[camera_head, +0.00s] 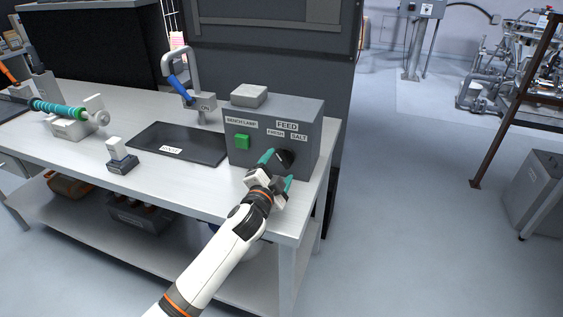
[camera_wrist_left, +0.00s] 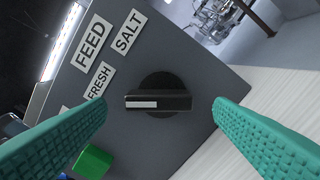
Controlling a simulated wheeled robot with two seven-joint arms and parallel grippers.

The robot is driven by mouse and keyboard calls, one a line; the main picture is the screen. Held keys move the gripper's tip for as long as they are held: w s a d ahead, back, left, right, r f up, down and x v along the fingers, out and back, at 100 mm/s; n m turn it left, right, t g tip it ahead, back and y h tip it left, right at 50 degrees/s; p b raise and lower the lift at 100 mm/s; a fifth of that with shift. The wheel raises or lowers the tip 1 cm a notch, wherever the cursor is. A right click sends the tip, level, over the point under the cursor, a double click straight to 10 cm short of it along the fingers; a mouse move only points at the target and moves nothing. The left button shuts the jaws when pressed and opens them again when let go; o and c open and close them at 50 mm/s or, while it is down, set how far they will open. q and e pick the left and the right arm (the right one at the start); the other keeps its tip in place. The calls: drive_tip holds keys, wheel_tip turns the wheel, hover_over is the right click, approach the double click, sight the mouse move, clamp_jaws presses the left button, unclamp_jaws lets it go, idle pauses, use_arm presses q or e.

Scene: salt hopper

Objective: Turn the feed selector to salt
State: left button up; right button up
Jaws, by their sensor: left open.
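The grey control box (camera_head: 238,150) stands at the right end of the bench, with FEED, FRESH and SALT labels on its front. The feed selector (camera_head: 286,158) is a black knob on that front, partly hidden by my gripper in the head view. In the left wrist view the feed selector (camera_wrist_left: 158,98) has a bar handle with a white strip on its left half, which points left in the picture, below the FRESH label. My left gripper (camera_head: 277,170) is open, its teal fingers on either side of the knob and apart from the handle. My right gripper is not in view.
A green button (camera_head: 242,142) is left of the selector. A black tray (camera_head: 165,143), a small white-topped block (camera_head: 117,150) and a lever fixture (camera_head: 201,100) are on the bench (camera_head: 75,146).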

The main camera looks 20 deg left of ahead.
sight(282, 161)
use_arm(q)
drive_tip(key=shift+w, duration=1.5)
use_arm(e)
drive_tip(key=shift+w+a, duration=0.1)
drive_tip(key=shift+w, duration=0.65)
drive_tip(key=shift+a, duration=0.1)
use_arm(q)
drive_tip(key=c, duration=1)
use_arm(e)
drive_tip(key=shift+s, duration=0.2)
